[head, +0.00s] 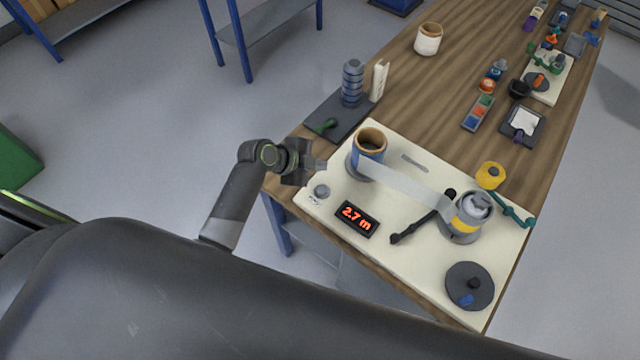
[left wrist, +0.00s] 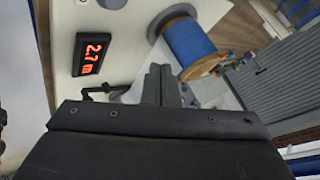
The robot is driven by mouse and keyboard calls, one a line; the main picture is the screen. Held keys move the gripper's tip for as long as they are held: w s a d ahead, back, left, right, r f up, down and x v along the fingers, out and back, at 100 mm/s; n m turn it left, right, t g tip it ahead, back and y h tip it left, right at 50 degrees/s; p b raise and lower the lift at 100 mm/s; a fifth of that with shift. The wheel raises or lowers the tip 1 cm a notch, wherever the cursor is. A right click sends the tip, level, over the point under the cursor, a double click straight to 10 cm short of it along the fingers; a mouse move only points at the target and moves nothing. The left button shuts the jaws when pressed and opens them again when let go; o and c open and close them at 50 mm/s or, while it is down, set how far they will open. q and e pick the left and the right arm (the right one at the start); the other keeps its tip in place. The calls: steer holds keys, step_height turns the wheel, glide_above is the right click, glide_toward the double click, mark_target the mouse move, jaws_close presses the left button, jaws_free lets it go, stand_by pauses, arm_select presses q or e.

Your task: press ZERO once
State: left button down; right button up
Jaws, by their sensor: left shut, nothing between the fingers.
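The ZERO button (head: 321,191) is a round grey knob on the left corner of the cream board (head: 410,255), with a small label beside it. In the left wrist view a grey round part, seemingly this button (left wrist: 114,3), is cut by the top edge. The display (head: 357,218) reads 2.7 m in red; it also shows in the left wrist view (left wrist: 91,54). My left gripper (head: 320,165) is shut and empty, just beyond the button in the head view and apart from it. In the left wrist view its fingers (left wrist: 160,80) are together. My right gripper is not in view.
A blue film roll (head: 368,148) stands close to the right of my left gripper, its film strip (head: 410,187) running to a second roller (head: 467,216). A dark tray (head: 327,112) with a stacked cylinder (head: 352,82) lies behind. A black crank arm (head: 420,225) lies across the board.

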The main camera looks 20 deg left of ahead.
mark_target(318, 191)
arm_select(q)
steer(key=shift+f, duration=0.1)
step_height(318, 191, down, 9)
steer(key=b, duration=0.7)
steer(key=shift+r, duration=0.2)
stand_by(0.5)
steer(key=shift+f, duration=0.15)
stand_by(1.2)
steer(key=shift+f+b, duration=0.3)
steer(key=shift+b, duration=0.3)
